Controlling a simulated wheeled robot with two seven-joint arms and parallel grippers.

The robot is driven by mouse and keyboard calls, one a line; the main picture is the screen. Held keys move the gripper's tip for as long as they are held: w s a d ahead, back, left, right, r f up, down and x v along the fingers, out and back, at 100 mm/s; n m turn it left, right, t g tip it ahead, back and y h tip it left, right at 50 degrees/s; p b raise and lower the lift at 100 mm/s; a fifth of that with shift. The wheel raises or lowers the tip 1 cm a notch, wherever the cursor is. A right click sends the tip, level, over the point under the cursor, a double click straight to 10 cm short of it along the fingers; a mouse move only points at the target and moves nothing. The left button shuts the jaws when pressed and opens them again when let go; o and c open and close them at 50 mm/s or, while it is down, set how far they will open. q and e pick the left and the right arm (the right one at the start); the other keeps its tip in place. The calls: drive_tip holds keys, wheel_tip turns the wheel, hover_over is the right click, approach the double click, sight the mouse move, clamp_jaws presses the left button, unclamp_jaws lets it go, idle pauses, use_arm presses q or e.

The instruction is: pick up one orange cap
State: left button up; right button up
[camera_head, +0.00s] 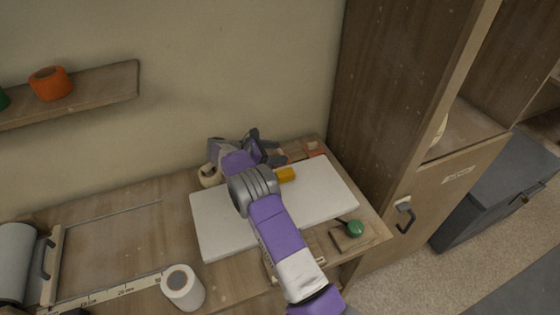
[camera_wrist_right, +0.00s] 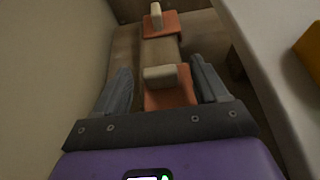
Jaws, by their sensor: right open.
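My right gripper (camera_head: 262,145) reaches over the back of the workbench, behind the white board. In the right wrist view the gripper (camera_wrist_right: 160,68) is open, with grey fingers spread on either side of an orange square piece (camera_wrist_right: 165,99) with a pale block standing on it. A gap shows beside each finger; whether they are at its height I cannot tell. A second such orange piece (camera_wrist_right: 160,27) lies farther off. In the head view small orange pieces (camera_head: 316,150) show at the board's back edge, partly behind the gripper. My left gripper is not in view.
The white board (camera_head: 325,185) bears a yellow-orange block (camera_head: 286,175). A white roll (camera_head: 182,287) and a green-knobbed tool (camera_head: 354,229) stand near the front. An orange roll (camera_head: 50,83) sits on the wall shelf (camera_head: 105,86). A tall wooden cabinet (camera_head: 395,90) bounds the right.

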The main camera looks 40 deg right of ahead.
drive_tip(key=c, duration=1.1)
